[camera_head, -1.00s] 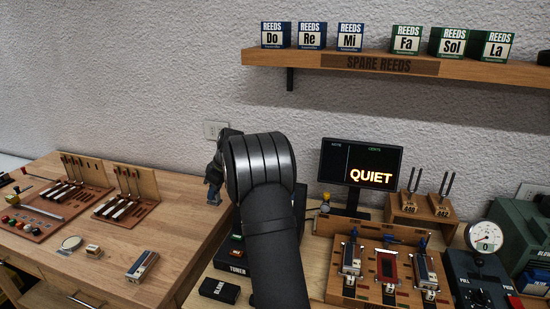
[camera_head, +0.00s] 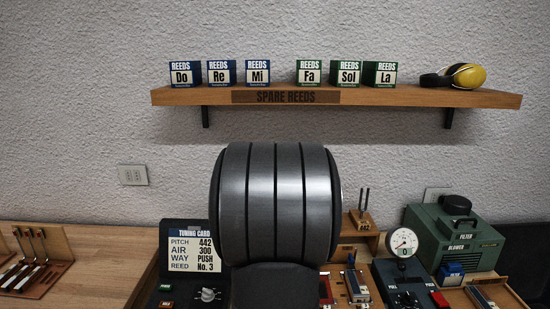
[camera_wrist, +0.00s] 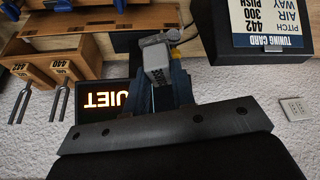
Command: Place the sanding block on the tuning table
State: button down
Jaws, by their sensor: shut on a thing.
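My gripper (camera_wrist: 165,82) is shut on a small pale grey block (camera_wrist: 157,60), which looks like the sanding block, in the wrist view. The block is held in the air, seen against the instruments behind it. In the head view my large dark wrist link hides the gripper and the block. The table with the tuning gear is mostly covered by my arm and the devices. On it are the tuning card box (camera_head: 190,255), the dial gauge (camera_head: 402,242) and the green blower (camera_head: 457,235). I cannot see a clear spot under the gripper.
The spare reeds shelf (camera_head: 400,97) holds several reed boxes and yellow ear muffs (camera_head: 466,76). A wooden table (camera_head: 125,240) with a tool rack (camera_head: 38,248) is at the left. The lit display (camera_wrist: 92,105) and tuning forks (camera_wrist: 62,100) are close to the gripper in the wrist view.

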jog(key=s+d+m+h, duration=0.1)
jog(key=s+d+m, duration=0.2)
jog(key=d, duration=0.6)
jog(key=shift+s+f, duration=0.2)
jog(key=shift+s, duration=0.2)
jog(key=shift+d+r, duration=0.1)
notch_tip(320, 180, up, 5)
jog(key=w+a+n, duration=0.1)
jog(key=a, duration=0.2)
jog(key=w+a+n, duration=0.1)
jog(key=w+a, duration=0.1)
jog(key=a, duration=0.1)
jog(key=w+a+n, duration=0.1)
jog(key=a, duration=0.2)
jog(key=shift+w+a+r+y, duration=0.2)
jog(key=shift+w+a+y, duration=0.2)
jog(key=s+a+f+n+g+y, duration=0.15)
jog(key=a+n, duration=0.55)
jog(key=a, duration=1.3)
jog(key=a+n+g+y, duration=0.25)
jog(key=a+n, duration=0.45)
jog(key=a, duration=1.4)
notch_tip(320, 180, down, 14)
jog(key=shift+d+h, duration=0.3)
jog(key=shift+d, duration=0.05)
